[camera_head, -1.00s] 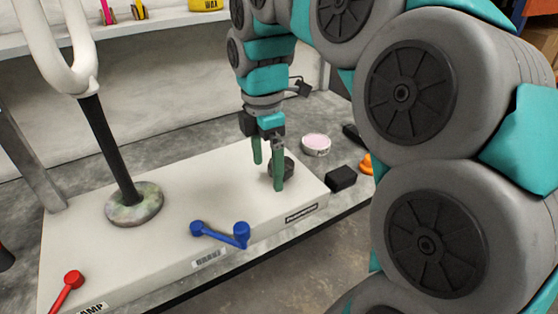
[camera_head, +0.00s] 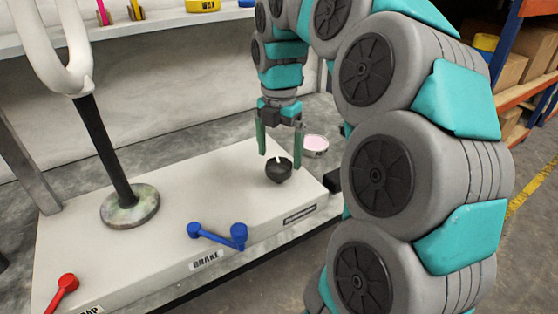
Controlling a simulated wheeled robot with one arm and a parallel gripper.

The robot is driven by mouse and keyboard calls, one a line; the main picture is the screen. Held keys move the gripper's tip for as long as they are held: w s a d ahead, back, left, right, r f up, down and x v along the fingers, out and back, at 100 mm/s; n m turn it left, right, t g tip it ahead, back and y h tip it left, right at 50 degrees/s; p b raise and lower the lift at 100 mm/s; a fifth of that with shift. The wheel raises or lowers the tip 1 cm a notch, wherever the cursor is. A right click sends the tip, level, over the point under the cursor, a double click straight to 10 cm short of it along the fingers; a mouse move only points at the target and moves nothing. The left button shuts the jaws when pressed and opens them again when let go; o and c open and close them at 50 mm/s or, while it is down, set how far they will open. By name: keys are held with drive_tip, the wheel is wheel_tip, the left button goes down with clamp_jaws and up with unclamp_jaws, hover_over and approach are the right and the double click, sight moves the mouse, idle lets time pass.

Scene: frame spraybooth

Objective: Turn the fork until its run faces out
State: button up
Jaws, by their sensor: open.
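The white fork (camera_head: 62,60) stands at the left on a black post (camera_head: 106,150) with a round mottled base (camera_head: 130,207); its upper end is cut off by the picture's top. A dark round knob (camera_head: 279,172) with a white mark on top sits near the right end of the pale bench box (camera_head: 190,185). My gripper (camera_head: 280,153) is open and empty, its green fingers pointing down just above the knob, one to each side. A blue lever (camera_head: 217,235) lies above a BRAKE label. A red lever (camera_head: 66,286) is at the lower left, its label partly cut off.
A pink-topped round tin (camera_head: 315,145) stands behind the box to the right of my gripper. A black block (camera_head: 332,181) is by the box's right end, partly hidden by my arm. A shelf (camera_head: 160,24) runs along the back wall. The box's top between post and knob is clear.

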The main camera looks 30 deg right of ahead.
drive_tip(key=shift+f, duration=1.45)
drive_tip(key=c, duration=1.3)
